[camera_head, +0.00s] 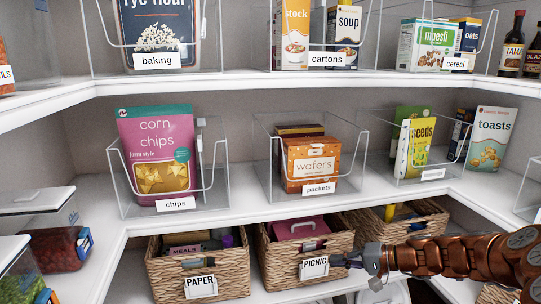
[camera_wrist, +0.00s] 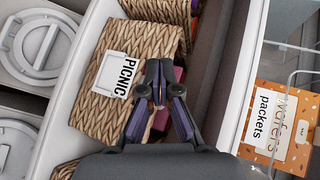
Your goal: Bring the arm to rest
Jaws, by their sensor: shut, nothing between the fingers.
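My gripper (camera_head: 347,260) is at the front of the wicker basket labelled PICNIC (camera_head: 285,272) on the lower shelf, just right of its label. It is shut and empty. My copper-coloured arm (camera_head: 440,256) reaches in from the right. In the wrist view the fingers of my gripper (camera_wrist: 158,82) come together over the PICNIC basket (camera_wrist: 118,45), beside its white label. I cannot tell whether the fingers touch the basket. A pink item (camera_head: 303,228) with a handle lies inside the basket, partly hidden by its rim.
The PAPER basket (camera_head: 165,270) stands left and another basket (camera_head: 428,222) right. Above, clear bins hold corn chips (camera_head: 158,155), wafers (camera_head: 313,165) and seeds (camera_head: 421,146). The shelf edge (camera_head: 240,218) runs just above the baskets. White round lids (camera_wrist: 40,45) lie left in the wrist view.

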